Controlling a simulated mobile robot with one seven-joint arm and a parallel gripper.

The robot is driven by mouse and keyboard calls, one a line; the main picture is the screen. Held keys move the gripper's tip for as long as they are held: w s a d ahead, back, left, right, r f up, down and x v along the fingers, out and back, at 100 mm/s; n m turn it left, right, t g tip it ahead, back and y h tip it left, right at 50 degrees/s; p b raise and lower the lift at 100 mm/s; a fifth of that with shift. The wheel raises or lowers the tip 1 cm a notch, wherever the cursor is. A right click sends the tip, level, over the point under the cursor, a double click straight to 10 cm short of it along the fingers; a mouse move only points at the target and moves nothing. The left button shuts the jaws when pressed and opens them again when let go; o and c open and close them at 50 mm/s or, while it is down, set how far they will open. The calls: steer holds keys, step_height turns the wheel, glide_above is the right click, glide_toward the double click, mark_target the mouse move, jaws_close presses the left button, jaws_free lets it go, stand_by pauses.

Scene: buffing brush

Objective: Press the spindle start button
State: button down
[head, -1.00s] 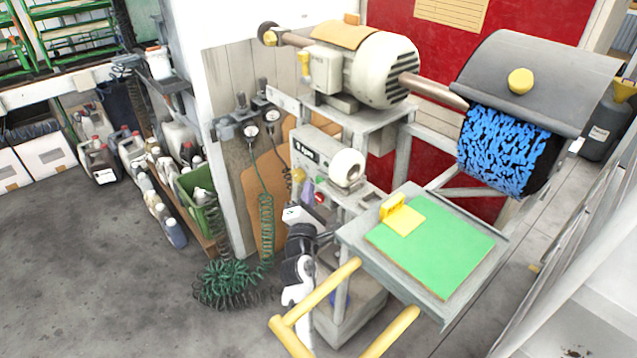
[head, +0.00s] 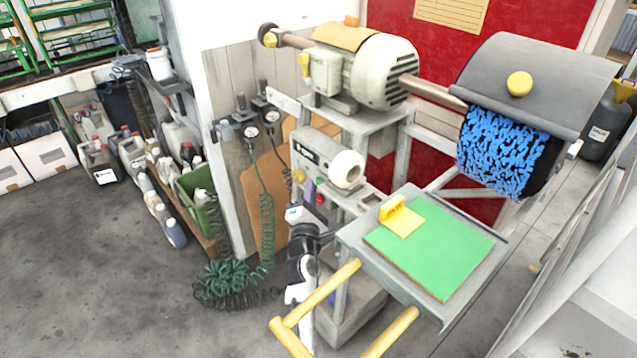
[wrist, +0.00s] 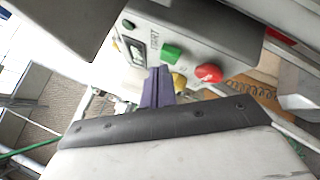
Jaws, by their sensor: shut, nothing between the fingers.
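The control box (head: 312,150) is grey and stands below the motor. In the wrist view its face (wrist: 190,30) shows a green button (wrist: 171,51) beside the START lettering. A red button (wrist: 208,73) is to its right, and a yellow button (wrist: 179,80) is lower. My gripper (wrist: 160,70) has purple fingers, shut and empty. Their tips are just below and left of the green button in that view; I cannot see contact. In the head view my gripper (head: 308,191) is at the box's front, left of the red button (head: 320,199).
The motor (head: 370,65) drives a blue buffing brush (head: 500,150) under a grey hood. A table with a green pad (head: 430,248) and yellow handles (head: 315,300) juts out beside my arm. A green coiled hose (head: 230,285) lies left. Open floor (head: 90,270) is further left.

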steer(key=shift+w+d, duration=0.25)
steer(key=shift+d, duration=0.15)
stand_by(0.7)
stand_by(0.3)
steer(key=shift+s+a, duration=0.5)
steer(key=shift+a, duration=0.2)
steer(key=s+a+b, duration=0.1)
steer(key=a, duration=0.1)
steer(key=s+a+b, duration=0.1)
steer(key=s+a, duration=0.1)
stand_by(0.3)
stand_by(0.4)
